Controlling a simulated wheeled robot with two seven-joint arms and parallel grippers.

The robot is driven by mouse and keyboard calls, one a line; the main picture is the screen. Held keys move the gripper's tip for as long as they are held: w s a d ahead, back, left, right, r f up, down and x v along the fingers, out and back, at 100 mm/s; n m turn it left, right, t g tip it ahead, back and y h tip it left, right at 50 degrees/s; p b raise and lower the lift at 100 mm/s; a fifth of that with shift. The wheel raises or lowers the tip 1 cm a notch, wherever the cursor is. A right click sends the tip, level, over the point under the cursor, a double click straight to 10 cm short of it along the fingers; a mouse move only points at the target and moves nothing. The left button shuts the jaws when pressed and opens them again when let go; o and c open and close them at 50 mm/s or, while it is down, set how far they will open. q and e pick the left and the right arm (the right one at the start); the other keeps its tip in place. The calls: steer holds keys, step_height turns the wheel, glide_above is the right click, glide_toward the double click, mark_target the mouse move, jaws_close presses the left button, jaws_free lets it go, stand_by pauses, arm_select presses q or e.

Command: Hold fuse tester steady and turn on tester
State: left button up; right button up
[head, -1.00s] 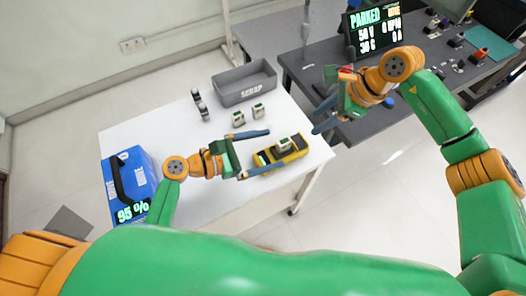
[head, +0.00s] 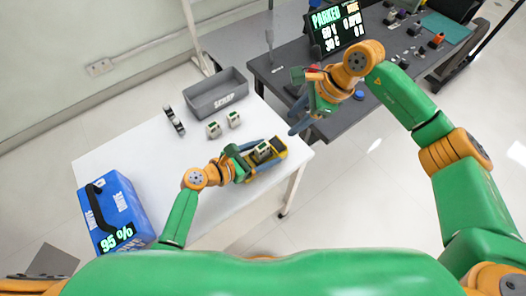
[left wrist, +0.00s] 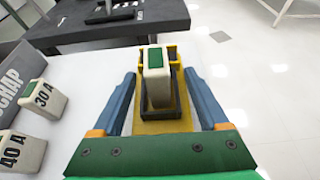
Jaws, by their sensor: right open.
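The fuse tester (head: 279,147) is a yellow device with a dark socket, lying near the right edge of the white table. A cream fuse with a green top (head: 262,150) stands upright in it. The fuse also shows in the left wrist view (left wrist: 156,85), in the dark socket of the tester (left wrist: 160,127). My left gripper (head: 268,155) is open, its blue fingers on both sides of the tester with gaps showing. My right gripper (head: 298,115) is open and empty, raised near the dark bench's corner. I cannot make out a switch or lit lamp on the tester.
Two loose fuses (head: 213,129) (head: 234,119) stand before the grey SCRAP bin (head: 216,100). A small dark-and-white device (head: 174,121) is left of the bin. A blue case reading 95 % (head: 125,208) sits front left. The dark bench (head: 385,75) holds a PARKED display (head: 337,33).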

arm_select(q)
steer(key=c, duration=0.7)
steer(key=shift+c, duration=0.2)
arm_select(e)
steer(key=shift+s, duration=0.1)
steer(key=c, duration=0.3)
steer(key=s+a+y, duration=0.1)
steer(key=s+a+f+m+g+y, duration=0.1)
steer(key=s+a, duration=0.1)
steer(key=s+a+m+g+y, duration=0.1)
steer(key=shift+s+a+f, duration=0.3)
steer(key=shift+s, duration=0.1)
jaws_close()
steer(key=s+a+r+m+t+y, duration=0.3)
steer(key=s+a+r+m+y, duration=0.25)
steer(key=m+y, duration=0.85)
steer(key=d+f+m+t+h, duration=0.4)
steer(key=d+m+t+h, duration=0.1)
steer(key=m, duration=1)
steer(key=w+d+f+m+t+h, duration=0.1)
steer(key=d+f+m+t+h, duration=0.3)
steer(key=m, duration=1.1)
steer(key=d+t+h, duration=0.2)
steer(key=d+h, duration=0.1)
steer(key=d, duration=0.1)
steer(key=shift+m, duration=0.4)
